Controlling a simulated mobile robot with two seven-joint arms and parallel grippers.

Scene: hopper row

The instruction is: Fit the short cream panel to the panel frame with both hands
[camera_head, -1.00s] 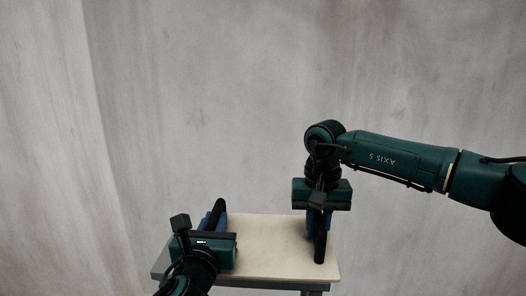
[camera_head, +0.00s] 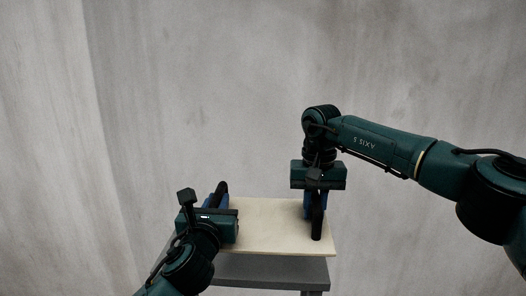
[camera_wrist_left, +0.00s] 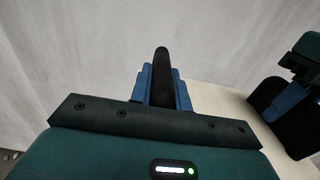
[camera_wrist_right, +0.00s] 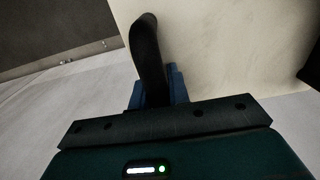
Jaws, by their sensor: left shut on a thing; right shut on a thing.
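The cream panel (camera_head: 270,228) is flat and pale, with a black handle at each end. My left gripper (camera_head: 217,201) is shut on the left handle (camera_head: 222,187), which also shows between its blue fingers in the left wrist view (camera_wrist_left: 161,75). My right gripper (camera_head: 313,204) is shut on the right handle (camera_head: 317,222), seen too in the right wrist view (camera_wrist_right: 146,48). The panel looks roughly level between both grippers. No separate panel frame can be told apart with certainty.
A grey stand (camera_head: 270,271) with a leg shows below and in front of the panel. Whether the panel touches it cannot be told. A plain grey wall (camera_head: 240,90) fills the background.

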